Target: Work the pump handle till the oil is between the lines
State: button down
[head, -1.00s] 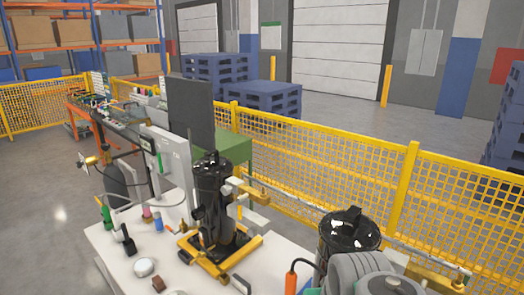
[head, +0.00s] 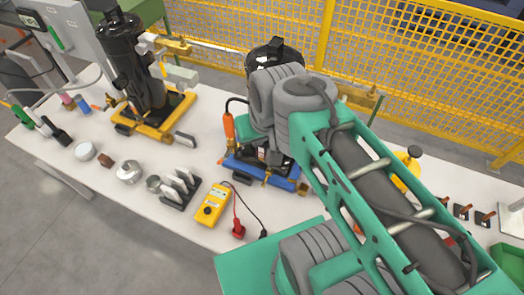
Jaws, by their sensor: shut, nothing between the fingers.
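Two black upright cylinder units stand on a white bench. The left one (head: 130,65) sits on a yellow base (head: 160,122). The right one (head: 278,50) is above a blue base (head: 247,170), and my grey and teal arm covers much of it. An orange grip (head: 229,127) with a black curved lead stands upright at the left of the blue base. I cannot tell which part is the pump handle. No oil level or lines can be made out. My gripper is not visible; my arm links block the view around the right unit.
The bench (head: 95,185) holds a yellow meter (head: 210,204) with red and black leads, a dark slotted holder (head: 180,190), and round metal parts (head: 129,172) along its front. A yellow mesh fence (head: 430,75) runs behind. Open floor (head: 50,240) lies at front left.

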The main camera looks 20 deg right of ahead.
aim_at(415, 152)
jog(key=k, duration=1.65)
jog(key=z, duration=1.6)
jog(key=i, duration=0.9)
jog(key=u, duration=2.35)
